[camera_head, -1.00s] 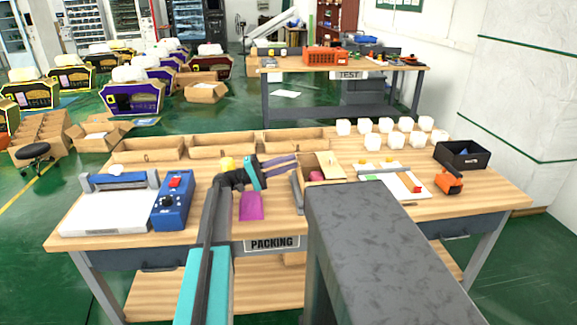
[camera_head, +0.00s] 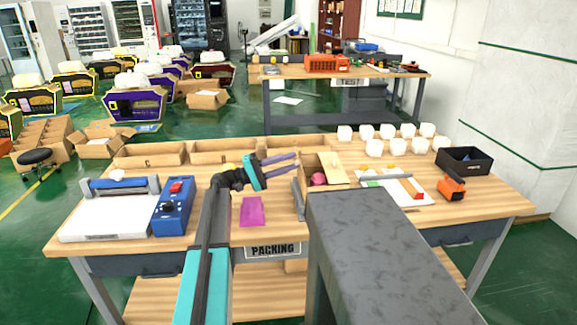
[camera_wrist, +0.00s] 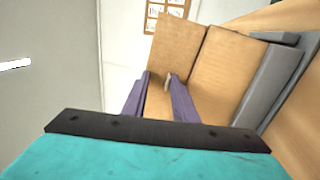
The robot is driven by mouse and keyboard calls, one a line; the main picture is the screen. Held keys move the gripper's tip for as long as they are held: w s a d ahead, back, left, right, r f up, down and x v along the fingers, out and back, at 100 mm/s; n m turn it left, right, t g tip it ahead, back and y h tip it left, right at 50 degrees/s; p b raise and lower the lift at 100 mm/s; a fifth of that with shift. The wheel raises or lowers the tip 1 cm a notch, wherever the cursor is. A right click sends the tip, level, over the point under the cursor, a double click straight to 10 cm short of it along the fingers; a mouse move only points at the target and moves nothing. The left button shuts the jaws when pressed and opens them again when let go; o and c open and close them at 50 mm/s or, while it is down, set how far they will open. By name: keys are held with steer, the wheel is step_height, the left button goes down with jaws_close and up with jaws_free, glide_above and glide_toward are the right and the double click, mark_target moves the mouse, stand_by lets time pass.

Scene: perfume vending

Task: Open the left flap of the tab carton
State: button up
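The tab carton (camera_head: 318,204) is a small brown box standing in the middle of the packing table. A flap (camera_head: 334,171) leans out on its right, and a round pink thing (camera_head: 319,179) shows inside. My gripper (camera_head: 298,162) is at the carton's upper left, its two purple fingers spread and pointing right. In the wrist view the fingers (camera_wrist: 160,77) are apart in front of tan carton panels (camera_wrist: 220,68). A small pale tab (camera_wrist: 167,79) shows between or behind the fingertips; I cannot tell whether they touch it.
A grey holder (camera_head: 298,199) stands along the carton's left side. A magenta sheet (camera_head: 251,211) and a blue control box (camera_head: 173,207) lie further left. Trays (camera_head: 224,158) line the back; white cubes (camera_head: 375,148) and a black bin (camera_head: 462,160) are right.

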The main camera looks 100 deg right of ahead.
steer(key=w+a+r+b, duration=0.1)
steer(key=w+a, duration=0.2)
steer(key=a, duration=1.1)
steer(key=shift+w+r+b, duration=0.2)
steer(key=shift+b, duration=0.1)
steer(key=shift+c, duration=0.4)
